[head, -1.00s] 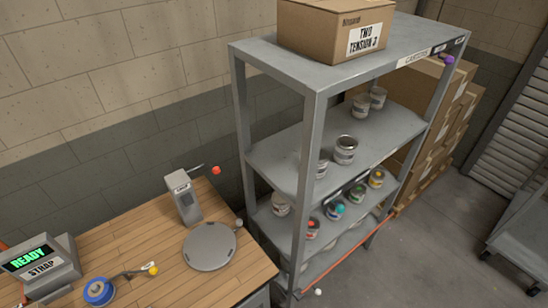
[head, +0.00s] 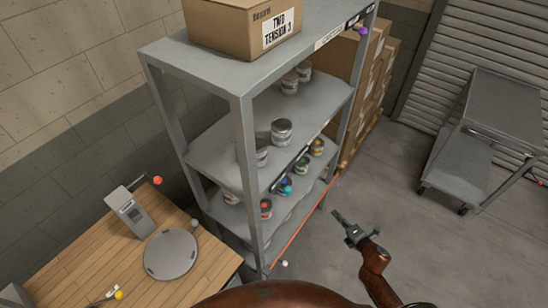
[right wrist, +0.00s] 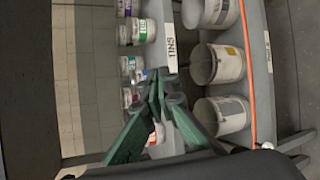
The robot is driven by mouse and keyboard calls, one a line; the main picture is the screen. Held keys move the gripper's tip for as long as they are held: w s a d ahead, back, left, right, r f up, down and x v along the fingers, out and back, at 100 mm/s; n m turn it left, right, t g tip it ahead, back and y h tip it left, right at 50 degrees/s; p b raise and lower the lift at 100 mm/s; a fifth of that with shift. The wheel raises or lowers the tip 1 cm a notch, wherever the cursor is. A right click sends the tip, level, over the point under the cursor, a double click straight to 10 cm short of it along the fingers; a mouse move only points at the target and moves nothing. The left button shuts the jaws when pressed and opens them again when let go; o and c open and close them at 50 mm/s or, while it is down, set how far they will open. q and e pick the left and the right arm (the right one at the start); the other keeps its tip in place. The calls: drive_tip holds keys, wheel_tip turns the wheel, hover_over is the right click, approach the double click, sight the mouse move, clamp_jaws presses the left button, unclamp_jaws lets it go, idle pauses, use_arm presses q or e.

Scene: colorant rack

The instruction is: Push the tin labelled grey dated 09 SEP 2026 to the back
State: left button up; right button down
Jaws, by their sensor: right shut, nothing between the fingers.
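The grey metal rack (head: 242,110) holds several tins on its shelves. Two grey tins (head: 281,132) stand at the front of the middle shelf's near half, one partly behind the post. Two more tins (head: 290,82) stand farther along that shelf. Tins with coloured tops (head: 285,186) stand on the shelf below. No colour name or date is readable on any label, so I cannot tell which tin is the grey one of 09 SEP 2026. My right gripper (head: 340,217) is shut and empty, in front of the rack and apart from it. Its green fingers (right wrist: 157,82) show before the tins in the right wrist view.
A cardboard box (head: 245,28) sits on the rack top. An orange rail (head: 300,224) runs along the low front. A wooden bench (head: 180,265) with a round plate (head: 171,254) stands at left, a grey cart (head: 490,130) at right. The floor between rack and cart is clear.

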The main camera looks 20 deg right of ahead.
drive_tip(key=w+a+r+n+t+y+p, duration=0.15)
drive_tip(key=a+r+n, duration=0.3)
drive_tip(key=r, duration=0.55)
drive_tip(key=w+a+r+n+y, duration=0.1)
drive_tip(key=a+r+n+y, duration=0.3)
drive_tip(key=r, duration=0.5)
drive_tip(key=n+g+y+p, duration=0.15)
drive_tip(key=n+y, duration=0.25)
drive_tip(key=n, duration=0.8)
approach(266, 159)
drive_tip(key=shift+m+h, duration=0.25)
drive_tip(key=p+x, duration=0.5)
drive_tip(key=x, duration=0.1)
drive_tip(key=shift+s+a+r+p, duration=0.1)
drive_tip(key=shift+r+p, duration=0.25)
drive_tip(key=shift+p, duration=0.05)
drive_tip(key=shift+w+a+f, duration=0.15)
drive_tip(key=shift+w+a, duration=0.15)
drive_tip(key=shift+w, duration=0.05)
